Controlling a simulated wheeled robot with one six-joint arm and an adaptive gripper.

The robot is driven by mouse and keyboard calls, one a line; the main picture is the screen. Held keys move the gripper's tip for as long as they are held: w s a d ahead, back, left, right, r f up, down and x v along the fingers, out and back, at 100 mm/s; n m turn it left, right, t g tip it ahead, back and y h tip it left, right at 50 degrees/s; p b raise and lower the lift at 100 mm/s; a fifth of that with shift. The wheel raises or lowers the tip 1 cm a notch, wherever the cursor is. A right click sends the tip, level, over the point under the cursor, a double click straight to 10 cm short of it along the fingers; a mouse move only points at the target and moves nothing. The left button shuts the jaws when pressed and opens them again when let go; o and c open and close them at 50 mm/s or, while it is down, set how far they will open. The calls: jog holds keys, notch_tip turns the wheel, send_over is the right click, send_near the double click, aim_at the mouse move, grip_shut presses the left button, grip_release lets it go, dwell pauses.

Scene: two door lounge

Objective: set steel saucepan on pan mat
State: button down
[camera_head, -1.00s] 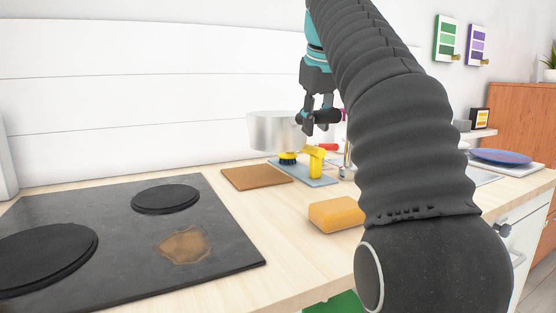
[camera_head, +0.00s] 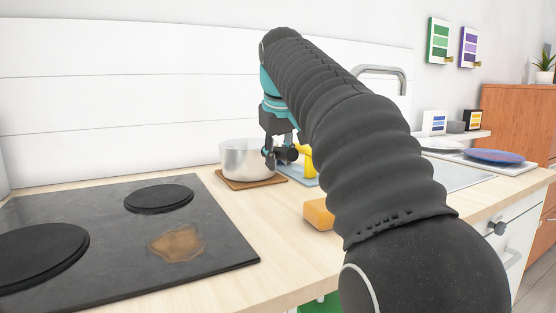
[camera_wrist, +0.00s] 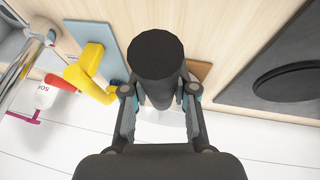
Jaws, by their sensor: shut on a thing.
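The steel saucepan (camera_head: 240,158) is over the brown pan mat (camera_head: 232,184), upright, with its base low at the mat. I cannot tell for sure whether it touches. My gripper (camera_head: 279,155) is shut on the pan's black handle, which points toward the camera. In the wrist view the dark handle end (camera_wrist: 156,56) sits between my gripper's fingers (camera_wrist: 158,98) and hides most of the pan. A corner of the mat (camera_wrist: 201,70) shows beside the handle there.
A black cooktop (camera_head: 95,265) with a brown stain lies to the left. A blue tray (camera_wrist: 97,38) with a yellow brush-like item (camera_wrist: 88,68) is beside the mat. An orange sponge (camera_head: 318,214) lies in front. A sink and tap (camera_head: 385,72) are to the right.

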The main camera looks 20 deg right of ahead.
jog(key=c, duration=0.9)
grip_release()
jog(key=shift+r, duration=0.1)
jog(key=p+v, duration=0.1)
jog(key=v, duration=1)
jog(key=shift+s+r, duration=0.2)
jog(key=shift+r, duration=0.15)
jog(key=shift+a, duration=0.1)
